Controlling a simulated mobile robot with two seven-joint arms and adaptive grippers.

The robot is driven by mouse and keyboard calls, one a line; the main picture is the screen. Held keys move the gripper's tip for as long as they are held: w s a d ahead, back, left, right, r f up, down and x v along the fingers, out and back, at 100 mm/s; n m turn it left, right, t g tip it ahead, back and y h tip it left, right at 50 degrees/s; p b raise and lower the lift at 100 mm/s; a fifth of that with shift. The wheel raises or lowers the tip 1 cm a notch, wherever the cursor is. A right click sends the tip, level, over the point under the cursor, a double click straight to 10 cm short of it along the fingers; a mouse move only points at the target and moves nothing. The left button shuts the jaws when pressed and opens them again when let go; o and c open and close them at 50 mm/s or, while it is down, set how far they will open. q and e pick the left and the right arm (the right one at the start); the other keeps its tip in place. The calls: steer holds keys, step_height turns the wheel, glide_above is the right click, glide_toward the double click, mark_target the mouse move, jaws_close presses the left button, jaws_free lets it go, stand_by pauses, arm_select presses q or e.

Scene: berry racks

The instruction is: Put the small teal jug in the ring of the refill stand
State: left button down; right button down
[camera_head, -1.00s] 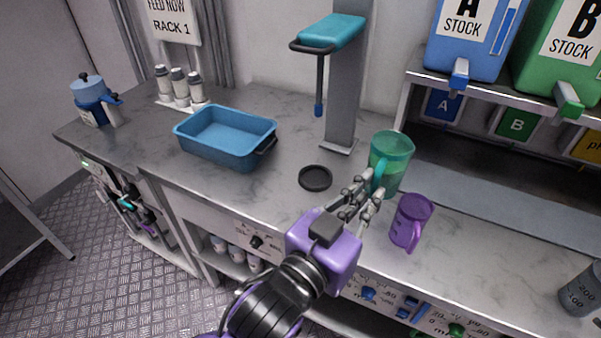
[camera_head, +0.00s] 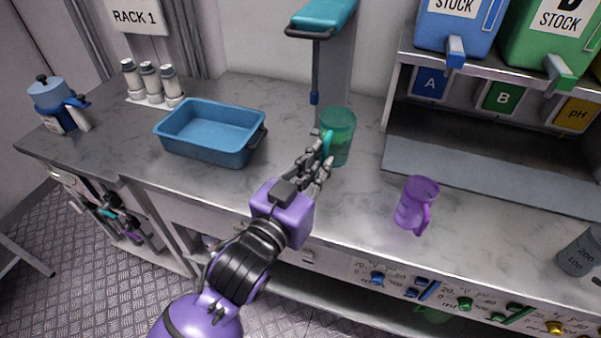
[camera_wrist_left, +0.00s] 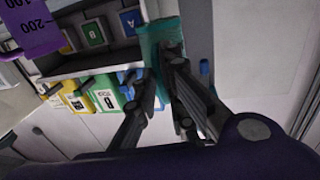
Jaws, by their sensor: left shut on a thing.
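The small teal jug (camera_head: 341,139) is see-through and upright in the head view. My left gripper (camera_head: 321,162) is shut on its handle side. The jug also shows at the top of the left wrist view (camera_wrist_left: 160,40), between the dark fingers (camera_wrist_left: 165,80). The refill stand (camera_head: 334,70) has a grey column, a teal top and a blue-tipped spout (camera_head: 314,97) hanging just left of the jug. The dark round ring on the counter is hidden now behind my gripper and the jug. I cannot tell whether the jug touches anything below. My right gripper is not in view.
A purple jug (camera_head: 414,204) stands to the right on the counter. A blue tub (camera_head: 190,152) sits left of my gripper. Stock tanks with taps (camera_head: 455,52) are at the upper right. A grey measuring cup (camera_head: 577,255) is at the right edge. The counter between the jugs is clear.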

arm_select(q)
steer(key=w+a+f, duration=0.1)
steer(key=w+f, duration=0.1)
steer(key=f, duration=0.1)
steer(key=w+a+f, duration=0.1)
steer(key=w+f, duration=0.1)
steer(key=f, duration=0.1)
steer(key=w+a+f+b, duration=0.1)
steer(key=w+a+f, duration=0.1)
steer(key=w+f, duration=0.1)
steer(key=shift+f, duration=0.6)
steer(key=shift+f, duration=0.25)
steer(key=c, duration=1.8)
jaws_free()
steer(key=shift+c, duration=0.2)
